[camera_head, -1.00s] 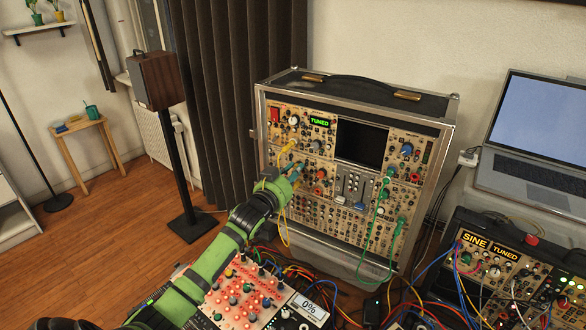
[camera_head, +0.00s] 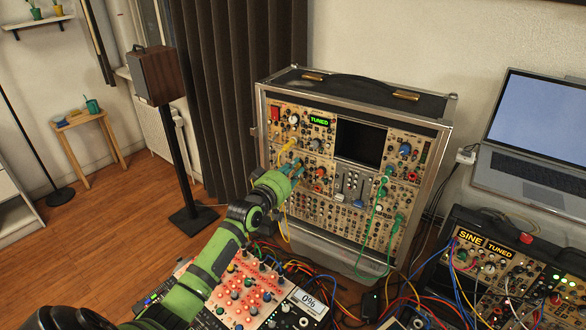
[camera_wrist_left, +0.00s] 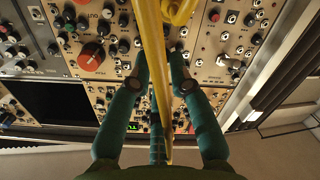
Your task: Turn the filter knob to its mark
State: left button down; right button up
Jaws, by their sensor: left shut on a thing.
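The tall upright synth case (camera_head: 447,110) has a tan panel full of knobs and jacks. My left gripper (camera_head: 298,165) reaches its left-middle part in the head view, with teal fingers close against the panel. In the left wrist view the fingertips (camera_wrist_left: 158,58) are shut on the filter knob. The knob itself is hidden by the fingers and a yellow cable (camera_wrist_left: 155,70) passing in front of them. Its mark and pointer cannot be made out. A green "TUNED" display (camera_head: 319,121) is lit above in the head view. My right gripper is not in view.
The yellow cable hangs in a loop beside the gripper. Green cables (camera_head: 370,225) hang on the panel's right side. A second synth case (camera_head: 490,245) and a laptop (camera_head: 540,150) stand right.

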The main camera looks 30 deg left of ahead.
pick_arm(q)
jog(key=shift+r+n, duration=0.2)
jog(key=shift+n, duration=1)
jog(key=c, duration=1.1)
grip_release()
jog(key=shift+c, duration=0.2)
jog(key=shift+f, duration=0.1)
jog(key=s, duration=1.2)
jog(key=shift+d+r, duration=0.25)
jog(key=shift+d, duration=0.05)
